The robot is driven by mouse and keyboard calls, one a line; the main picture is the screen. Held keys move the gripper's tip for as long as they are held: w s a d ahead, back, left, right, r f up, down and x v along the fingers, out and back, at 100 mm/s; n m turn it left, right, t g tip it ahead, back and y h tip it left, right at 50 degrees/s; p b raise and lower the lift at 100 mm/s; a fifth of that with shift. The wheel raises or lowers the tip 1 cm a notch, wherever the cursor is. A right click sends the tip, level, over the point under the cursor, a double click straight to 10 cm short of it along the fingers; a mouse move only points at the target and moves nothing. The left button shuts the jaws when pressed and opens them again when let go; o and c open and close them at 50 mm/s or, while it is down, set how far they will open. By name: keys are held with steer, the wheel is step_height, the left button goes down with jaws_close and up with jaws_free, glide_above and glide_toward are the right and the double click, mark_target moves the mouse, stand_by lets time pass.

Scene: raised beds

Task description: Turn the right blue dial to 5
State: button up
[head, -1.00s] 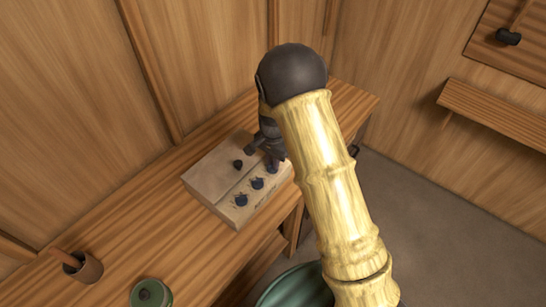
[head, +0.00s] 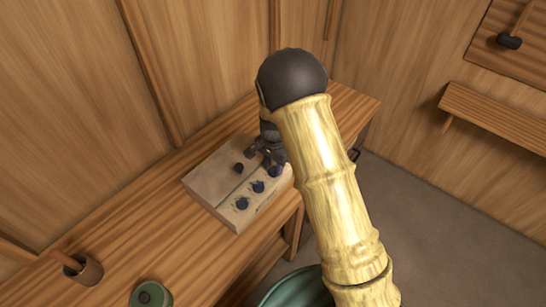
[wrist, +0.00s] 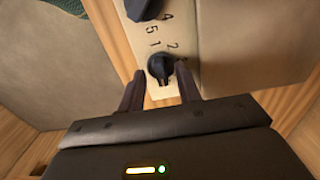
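A pale control box (head: 215,178) sits on the wooden bench, with a row of three blue dials on its near strip. The right blue dial (head: 274,171) is partly hidden by my gripper (head: 264,158), which hangs over the right end of the box. In the wrist view, a dark dial (wrist: 160,70) stands between the two fingers of my gripper (wrist: 160,76), which are apart with a small gap at each side. Printed digits 5, 1, 2 and part of a 4 show beside this dial. The middle blue dial (head: 258,186) and left blue dial (head: 242,203) are clear.
A black knob (head: 239,167) stands on the box behind the dials. On the bench (head: 190,242) at left are a brown pot (head: 86,271) and a green round object (head: 150,294). A green tub (head: 297,288) stands below, and a shelf (head: 495,116) is on the right wall.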

mark_target(273, 168)
step_height(273, 168, up, 18)
steer(key=b, duration=0.2)
steer(key=shift+f, duration=0.25)
stand_by(0.4)
steer(key=s+d+f+n+t, duration=0.1)
steer(key=s+d+n, duration=0.3)
steer(key=s+d, duration=0.4)
steer(key=s+d+f+n+t, duration=0.1)
steer(key=s+d+f+n, duration=0.2)
steer(key=s+d, duration=0.4)
steer(key=s+f, duration=0.1)
steer(key=s, duration=0.3)
steer(key=shift+d+f+n+t, duration=0.2)
steer(key=shift+d+n+t, duration=0.1)
steer(key=shift+d+n, duration=0.1)
steer(key=shift+r, duration=0.45)
steer(key=shift+o, duration=0.3)
